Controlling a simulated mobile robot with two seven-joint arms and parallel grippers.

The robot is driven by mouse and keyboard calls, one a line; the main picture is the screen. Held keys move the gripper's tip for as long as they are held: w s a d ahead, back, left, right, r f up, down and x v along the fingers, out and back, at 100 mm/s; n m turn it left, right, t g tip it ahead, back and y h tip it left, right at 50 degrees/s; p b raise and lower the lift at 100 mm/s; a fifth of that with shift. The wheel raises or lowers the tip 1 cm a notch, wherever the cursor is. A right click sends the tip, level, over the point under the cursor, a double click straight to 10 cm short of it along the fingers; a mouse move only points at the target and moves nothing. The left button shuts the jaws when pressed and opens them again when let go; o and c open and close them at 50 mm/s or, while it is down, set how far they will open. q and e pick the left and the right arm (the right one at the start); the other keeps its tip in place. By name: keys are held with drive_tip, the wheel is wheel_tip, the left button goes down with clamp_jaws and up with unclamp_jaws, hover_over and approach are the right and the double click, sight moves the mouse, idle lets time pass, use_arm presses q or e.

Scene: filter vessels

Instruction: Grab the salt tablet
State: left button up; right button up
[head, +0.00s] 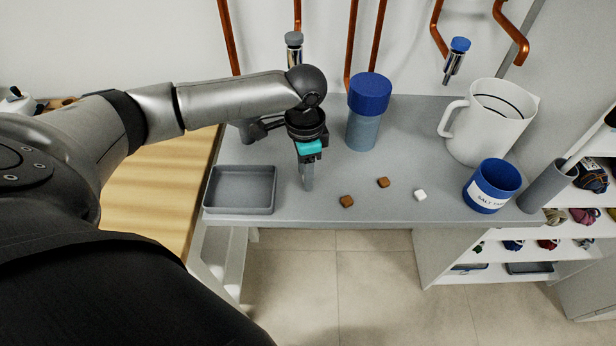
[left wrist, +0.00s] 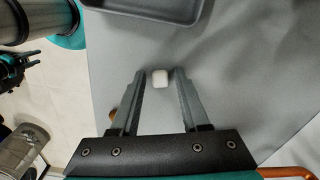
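My left gripper (head: 308,187) points down at the table, just right of the grey tray. In the left wrist view its two fingers (left wrist: 160,72) are open, with a white tablet (left wrist: 160,78) between their tips and a gap on each side. In the head view this tablet is hidden behind the fingers. A blue vessel (head: 489,200) with a label reading "SALT" stands at the right. A dark part at the left wrist view's left edge may be my right gripper.
The grey tray (head: 240,208) is close on the gripper's left. A blue-capped filter vessel (head: 370,95) stands behind to the right, and a white jug (head: 490,140) farther right. Copper pipes (head: 350,60) run along the wall. Table around the cubes is clear.

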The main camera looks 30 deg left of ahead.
use_arm(q)
clamp_jaws()
idle(0.4)
